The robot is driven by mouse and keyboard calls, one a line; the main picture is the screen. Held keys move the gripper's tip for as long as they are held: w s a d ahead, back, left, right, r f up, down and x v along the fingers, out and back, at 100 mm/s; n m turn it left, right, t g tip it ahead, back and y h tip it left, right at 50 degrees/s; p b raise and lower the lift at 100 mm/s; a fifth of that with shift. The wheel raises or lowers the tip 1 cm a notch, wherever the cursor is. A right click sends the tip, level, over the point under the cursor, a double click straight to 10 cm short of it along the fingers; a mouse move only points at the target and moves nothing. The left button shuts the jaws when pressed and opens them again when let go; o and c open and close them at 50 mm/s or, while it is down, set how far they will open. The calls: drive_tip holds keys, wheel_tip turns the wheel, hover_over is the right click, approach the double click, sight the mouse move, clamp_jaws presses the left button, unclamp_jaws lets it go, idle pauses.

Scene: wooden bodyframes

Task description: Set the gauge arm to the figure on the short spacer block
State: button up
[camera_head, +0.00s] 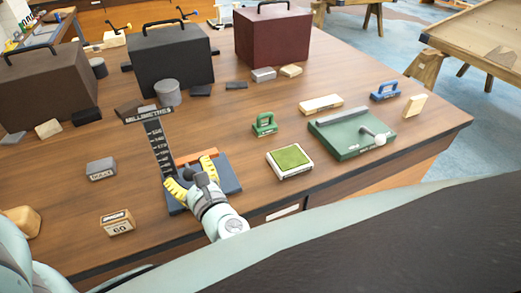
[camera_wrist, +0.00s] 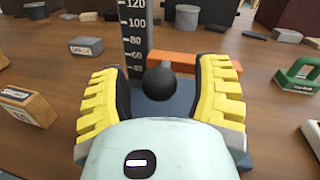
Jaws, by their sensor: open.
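The gauge has an upright dark scale (camera_head: 157,146) headed MILLIMETRES on a dark base (camera_head: 229,184). In the wrist view the scale (camera_wrist: 135,40) shows 40 to 120. The orange gauge arm (camera_wrist: 186,61) sits low beside it; it also shows in the head view (camera_head: 190,158). A black ball knob (camera_wrist: 159,83) stands in front of the arm. My gripper (camera_wrist: 160,76) is open, its yellow fingers on either side of the knob with gaps. It also shows in the head view (camera_head: 193,176). A wooden block (camera_head: 117,223) at front left reads 60; its upper label is unclear.
A grey labelled block (camera_head: 101,169) lies left of the gauge. A green pad (camera_head: 290,160), a green stamp-like handle (camera_head: 264,123) and a green board with a lever (camera_head: 350,133) stand to the right. Large cases (camera_head: 172,60) stand behind. Table is free between gauge and wooden block.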

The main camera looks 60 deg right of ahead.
drive_tip(key=shift+s, duration=0.1)
drive_tip(key=v, duration=1.2)
drive_tip(key=shift+r, duration=0.1)
idle(0.3)
